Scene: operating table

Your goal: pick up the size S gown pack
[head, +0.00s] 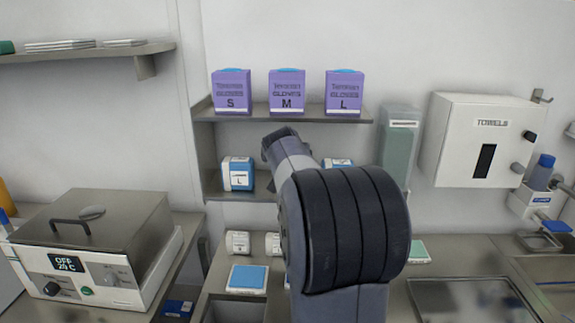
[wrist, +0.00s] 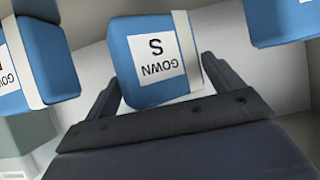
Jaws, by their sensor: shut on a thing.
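The size S gown pack (wrist: 158,52) is a blue block with a white band and a white label reading GOWN S, upside down in the wrist view. My gripper (wrist: 160,72) has one finger on each side of it and is shut on it. The pack sits slightly tilted between the fingers. Whether it still touches the shelf cannot be told. In the head view my arm hides the gripper and this pack.
Another gown pack (wrist: 42,58) is close on the left in the wrist view, one more (wrist: 282,18) at upper right. In the head view an L pack (head: 238,174) stands on the lower shelf (head: 262,198). Purple glove boxes (head: 287,92) stand on the shelf above.

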